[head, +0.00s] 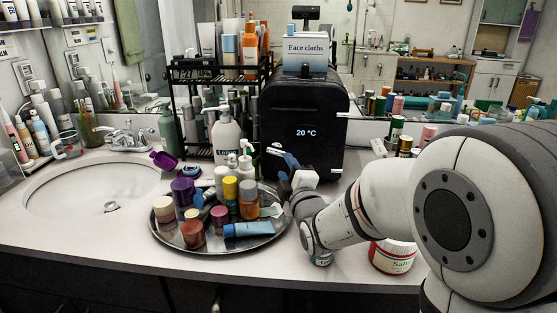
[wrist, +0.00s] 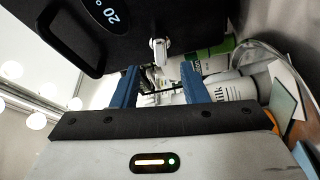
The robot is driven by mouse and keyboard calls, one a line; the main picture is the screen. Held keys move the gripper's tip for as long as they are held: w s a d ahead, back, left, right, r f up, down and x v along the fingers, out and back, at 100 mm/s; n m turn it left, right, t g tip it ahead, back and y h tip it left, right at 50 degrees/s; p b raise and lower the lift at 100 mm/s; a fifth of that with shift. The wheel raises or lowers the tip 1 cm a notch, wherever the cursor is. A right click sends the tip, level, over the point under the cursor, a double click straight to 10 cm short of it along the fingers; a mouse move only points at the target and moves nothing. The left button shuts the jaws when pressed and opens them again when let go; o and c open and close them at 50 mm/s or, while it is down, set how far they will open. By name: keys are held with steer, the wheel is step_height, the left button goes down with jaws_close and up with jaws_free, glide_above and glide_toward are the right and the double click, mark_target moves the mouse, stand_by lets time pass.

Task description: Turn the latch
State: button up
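A black box-shaped appliance (head: 304,112) with a "20 °C" display stands at the back of the counter. In the wrist view its dark body (wrist: 130,45) fills the upper part, tilted. A small pale metal latch (wrist: 159,49) sticks out from a dark surface there. My gripper (wrist: 160,68) has two blue fingers, spread apart with nothing held between them. The latch lies between and just past the fingertips, apart from them as far as I can see.
A round tray (head: 168,238) crowded with jars and tubes lies left of my gripper. A pump bottle (head: 226,135) and a black rack (head: 180,75) stand left of the appliance. A "Face cloths" box (head: 305,53) sits on top. A salts jar (head: 391,257) is below my arm.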

mark_target(278, 154)
steer(key=x, duration=0.7)
steer(key=shift+c, duration=0.2)
jaws_close()
